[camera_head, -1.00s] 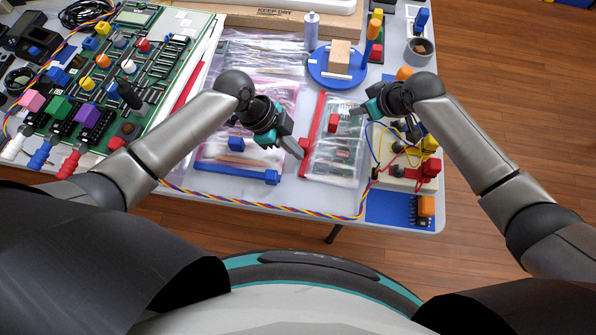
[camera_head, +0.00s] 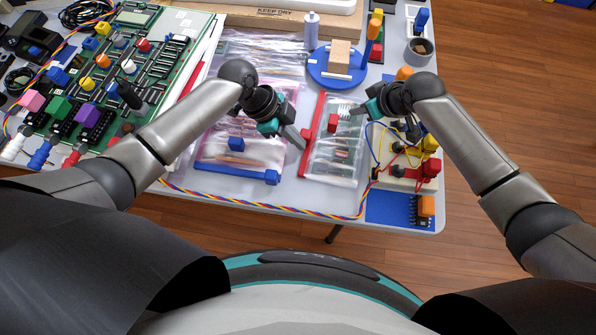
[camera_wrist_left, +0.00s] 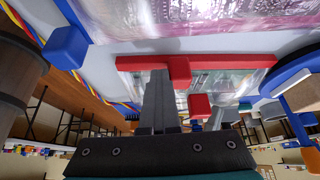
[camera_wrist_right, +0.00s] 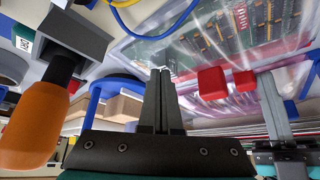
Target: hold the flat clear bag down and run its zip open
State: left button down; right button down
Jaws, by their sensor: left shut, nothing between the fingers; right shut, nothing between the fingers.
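The flat clear bag (camera_head: 340,160) lies on the table with green boards inside and a red zip strip (camera_head: 318,112) along its left edge. A red slider block (camera_head: 308,132) sits partway along the strip; it shows in the left wrist view (camera_wrist_left: 180,72). A red cube (camera_head: 333,122) stands on the bag. My left gripper (camera_head: 300,143) is shut and empty, its tips right beside the slider on its near side; contact looks likely. My right gripper (camera_head: 346,110) is shut and empty at the bag's far right part, close to the red cube (camera_wrist_right: 212,83).
A second bag with a blue zip strip (camera_head: 230,171) lies to the left. A blue round stand (camera_head: 338,68) is behind. A breadboard with wires and colored blocks (camera_head: 405,172) crowds the right. A twisted cable (camera_head: 265,206) runs along the front edge.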

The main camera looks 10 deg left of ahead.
pick_arm(q)
jog(key=shift+w, duration=0.55)
jog(key=shift+w, duration=1.45)
jog(key=shift+w, duration=1.4)
jog(key=shift+s, duration=0.2)
jog(key=shift+s, duration=0.45)
notch_tip(320, 180, up, 7)
jog(key=shift+r, duration=0.1)
